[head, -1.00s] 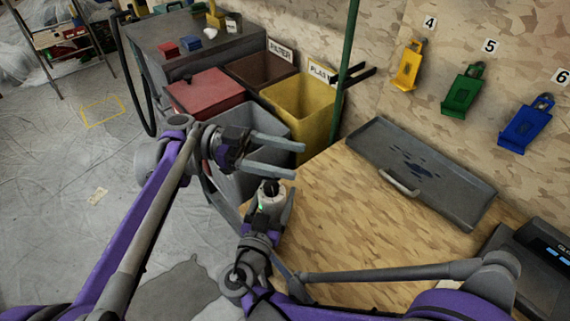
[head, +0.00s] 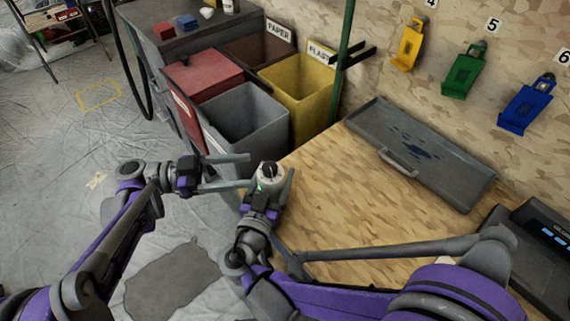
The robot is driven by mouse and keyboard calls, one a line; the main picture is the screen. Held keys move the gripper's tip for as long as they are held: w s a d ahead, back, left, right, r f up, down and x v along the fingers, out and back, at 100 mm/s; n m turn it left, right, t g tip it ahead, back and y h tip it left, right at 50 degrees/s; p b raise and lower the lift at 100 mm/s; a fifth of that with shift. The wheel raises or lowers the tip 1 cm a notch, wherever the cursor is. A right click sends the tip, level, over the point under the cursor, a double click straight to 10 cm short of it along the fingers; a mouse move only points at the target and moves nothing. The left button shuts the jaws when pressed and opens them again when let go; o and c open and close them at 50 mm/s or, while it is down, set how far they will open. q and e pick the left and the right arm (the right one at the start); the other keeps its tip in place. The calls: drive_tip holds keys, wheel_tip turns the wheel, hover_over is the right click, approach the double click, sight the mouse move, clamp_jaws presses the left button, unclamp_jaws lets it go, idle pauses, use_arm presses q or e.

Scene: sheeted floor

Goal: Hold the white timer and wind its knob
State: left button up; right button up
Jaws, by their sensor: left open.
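The white timer (head: 267,184) is held upright near the left edge of the wooden table, with its dark knob (head: 268,169) on top and a small green light on its side. My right gripper (head: 272,190) is shut on the timer, a finger on each side of its body. My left gripper (head: 248,170) is open, its two grey fingers pointing right toward the knob. Its fingertips are just left of the timer and look apart from it. Nothing is between its fingers.
The wooden table (head: 335,215) is bare in the middle. A grey tray (head: 460,183) lies at its back. Grey (head: 270,120), yellow (head: 318,103), brown and red bins stand beyond. A dark device (head: 540,245) sits at the right edge. Coloured holders hang on the wall.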

sight(270, 169)
use_arm(q)
drive_tip(key=d, duration=1)
drive_tip(key=shift+w+d, duration=0.15)
clamp_jaws()
